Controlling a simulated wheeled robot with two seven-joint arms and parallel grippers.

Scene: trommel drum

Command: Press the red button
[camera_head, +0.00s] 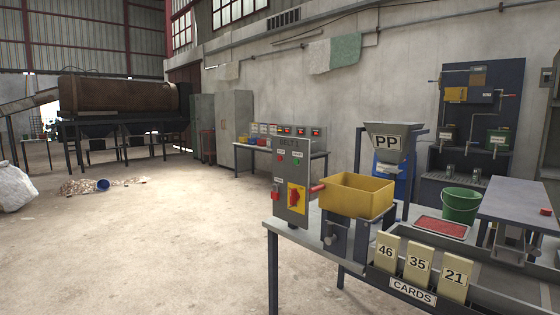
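A grey control box (284,208) labelled "BELT" stands upright on the left end of the workbench. Its front has a small red button (280,157) beside a small green button (297,160). Below them is a red rotary switch (294,196) on a yellow plate. A red knob (275,193) sticks out of the box's left side. Another small red button-like piece (546,211) sits at the right edge of a grey plate. I cannot tell which red piece the task names. Neither of my grippers is in view.
On the bench (300,234) are a yellow bin (357,194) with a red handle, numbered cards (418,262), a red tray (440,227) and a green bucket (460,205). A "PP" hopper (390,140) stands behind.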

